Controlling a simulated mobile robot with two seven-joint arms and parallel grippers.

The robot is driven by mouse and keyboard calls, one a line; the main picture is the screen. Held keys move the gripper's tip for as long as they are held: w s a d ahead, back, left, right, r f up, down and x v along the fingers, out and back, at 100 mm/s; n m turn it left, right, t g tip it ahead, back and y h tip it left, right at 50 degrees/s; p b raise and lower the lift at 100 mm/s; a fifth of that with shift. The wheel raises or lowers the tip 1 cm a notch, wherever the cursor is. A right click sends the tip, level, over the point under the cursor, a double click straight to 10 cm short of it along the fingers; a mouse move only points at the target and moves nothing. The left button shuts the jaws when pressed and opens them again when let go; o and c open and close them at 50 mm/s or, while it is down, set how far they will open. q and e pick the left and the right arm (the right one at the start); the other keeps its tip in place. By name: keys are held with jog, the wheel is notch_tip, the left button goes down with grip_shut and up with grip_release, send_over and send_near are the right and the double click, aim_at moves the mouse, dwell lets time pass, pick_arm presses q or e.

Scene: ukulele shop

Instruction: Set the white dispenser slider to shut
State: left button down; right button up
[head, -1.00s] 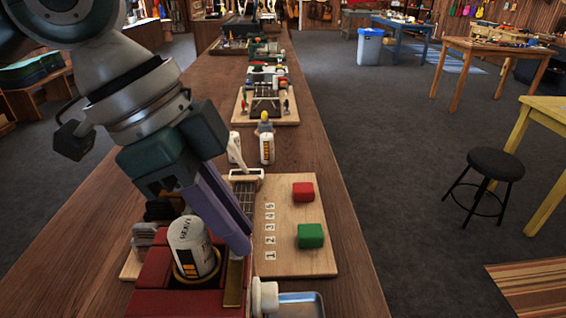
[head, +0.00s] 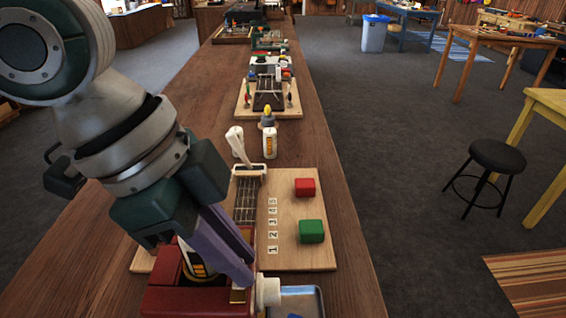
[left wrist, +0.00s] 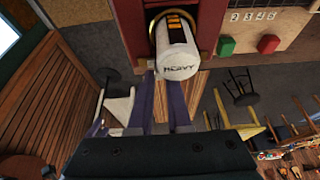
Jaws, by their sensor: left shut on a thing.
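The red dispenser (head: 185,302) stands at the near end of the bench, with a brass strip (head: 238,297) along its top right. A white knob-like part (head: 268,291) sticks out at its right side. A white bottle (head: 197,262) with a dark and orange label stands in its top; the left wrist view shows it marked "HEAVY" (left wrist: 178,62). My left gripper (head: 243,278) points down at the brass strip, right of the bottle, and is shut on the slider there. My right gripper is out of view.
A wooden board (head: 290,258) with numbered marks lies beyond the dispenser, bearing a red block (head: 304,187) and a green block (head: 311,231). A metal tray (head: 302,302) sits right of the dispenser. A small bottle (head: 270,142) stands farther along the bench.

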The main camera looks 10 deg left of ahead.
pick_arm(q)
jog(key=c, duration=0.9)
grip_release()
jog(key=shift+s+d, duration=0.1)
jog(key=shift+s, duration=0.1)
jog(key=shift+o, duration=0.2)
jog(key=v, duration=1)
jog(key=shift+b, duration=0.35)
